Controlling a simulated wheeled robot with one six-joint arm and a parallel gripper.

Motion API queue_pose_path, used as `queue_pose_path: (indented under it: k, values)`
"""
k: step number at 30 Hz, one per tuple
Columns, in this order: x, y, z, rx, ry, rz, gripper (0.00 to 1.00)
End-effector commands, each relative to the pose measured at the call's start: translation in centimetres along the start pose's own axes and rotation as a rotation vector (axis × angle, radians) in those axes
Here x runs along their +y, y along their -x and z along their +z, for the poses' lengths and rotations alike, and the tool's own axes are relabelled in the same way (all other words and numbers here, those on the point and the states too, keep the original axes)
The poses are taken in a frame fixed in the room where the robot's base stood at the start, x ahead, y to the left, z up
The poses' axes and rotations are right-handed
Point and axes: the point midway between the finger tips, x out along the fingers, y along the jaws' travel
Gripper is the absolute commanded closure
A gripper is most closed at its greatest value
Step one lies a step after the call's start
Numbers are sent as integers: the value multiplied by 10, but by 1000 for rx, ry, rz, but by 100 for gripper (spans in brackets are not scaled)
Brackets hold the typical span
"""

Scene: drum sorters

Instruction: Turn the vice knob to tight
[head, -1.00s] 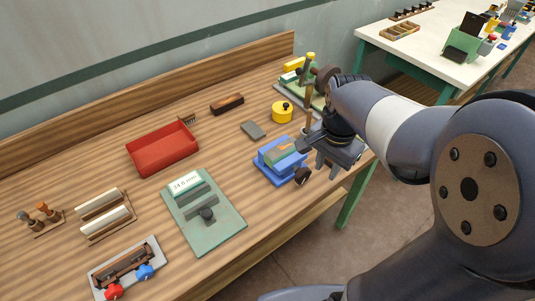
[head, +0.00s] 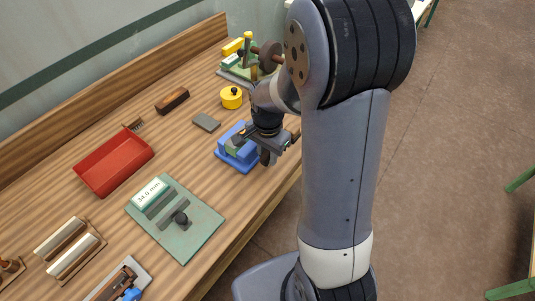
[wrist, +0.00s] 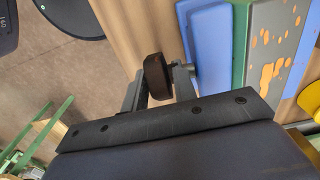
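My gripper (head: 267,157) is at the knob side of the vice. In the wrist view the fingers of my gripper (wrist: 160,88) are apart, one on each side of the knob. I cannot tell whether either finger touches it. In the head view my gripper mostly hides the knob.
A yellow round pot (head: 231,98) and a grey slab (head: 206,122) lie behind the vice. A green gauge plate (head: 190,235) and a red tray (head: 114,165) are to the left. Another device (head: 240,66) stands beyond. Open floor is at right.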

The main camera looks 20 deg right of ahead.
Motion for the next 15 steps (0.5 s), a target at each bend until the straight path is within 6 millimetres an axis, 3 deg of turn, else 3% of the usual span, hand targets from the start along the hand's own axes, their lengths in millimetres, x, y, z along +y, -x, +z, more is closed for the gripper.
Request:
queue_pose_path:
  k: [11, 15]
  values:
    - [0, -6, 0, 0, 0, 0, 74]
    - [0, -6, 0, 0, 0, 0, 86]
